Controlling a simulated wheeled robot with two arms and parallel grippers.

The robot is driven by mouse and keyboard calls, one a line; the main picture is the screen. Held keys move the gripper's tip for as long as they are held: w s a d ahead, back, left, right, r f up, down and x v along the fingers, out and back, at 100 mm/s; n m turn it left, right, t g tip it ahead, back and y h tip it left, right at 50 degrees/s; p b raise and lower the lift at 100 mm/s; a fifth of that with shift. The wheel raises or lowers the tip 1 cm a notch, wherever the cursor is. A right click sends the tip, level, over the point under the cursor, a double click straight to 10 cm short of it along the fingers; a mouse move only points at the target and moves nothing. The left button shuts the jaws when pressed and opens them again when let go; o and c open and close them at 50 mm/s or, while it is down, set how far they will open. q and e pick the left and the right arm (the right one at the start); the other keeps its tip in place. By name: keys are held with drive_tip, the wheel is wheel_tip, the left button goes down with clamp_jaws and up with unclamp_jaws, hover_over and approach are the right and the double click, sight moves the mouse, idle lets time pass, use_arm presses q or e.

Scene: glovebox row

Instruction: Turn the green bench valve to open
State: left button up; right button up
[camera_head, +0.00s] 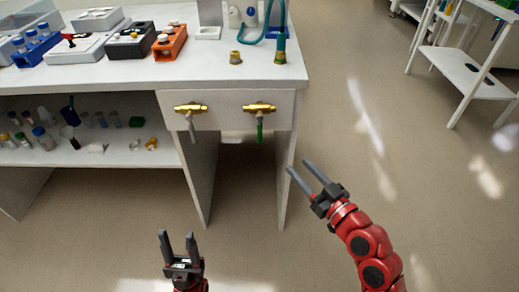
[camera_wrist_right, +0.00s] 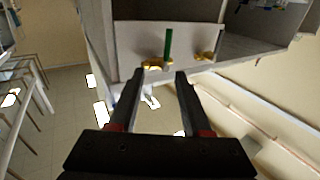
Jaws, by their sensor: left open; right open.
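The green bench valve has a green lever (camera_head: 260,133) hanging straight down from a brass body (camera_head: 260,108) on the white front panel of the bench. In the right wrist view the green lever (camera_wrist_right: 168,45) stands up from its brass body (camera_wrist_right: 155,66), between and beyond my fingertips. My right gripper (camera_head: 298,165) is open and empty, below and right of the lever and apart from it. It also shows in the right wrist view (camera_wrist_right: 159,72). My left gripper (camera_head: 177,234) is open and empty, low in front of the bench.
A second brass valve (camera_head: 190,108) with a grey lever sits left of the green one. A bench leg (camera_head: 287,180) stands behind my right gripper. Shelves with bottles (camera_head: 45,138) are at left. A white rack (camera_head: 470,70) stands far right; the floor between is clear.

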sight(261, 135)
drive_tip(key=shift+n, duration=0.3)
drive_tip(key=x, duration=0.5)
drive_tip(key=a+b+x, duration=0.1)
drive_tip(key=x, duration=0.5)
drive_tip(key=b+x, duration=0.1)
drive_tip(key=x, duration=0.5)
drive_tip(key=shift+s+a+f, duration=0.25)
drive_tip(key=shift+s, duration=0.05)
clamp_jaws()
idle(0.3)
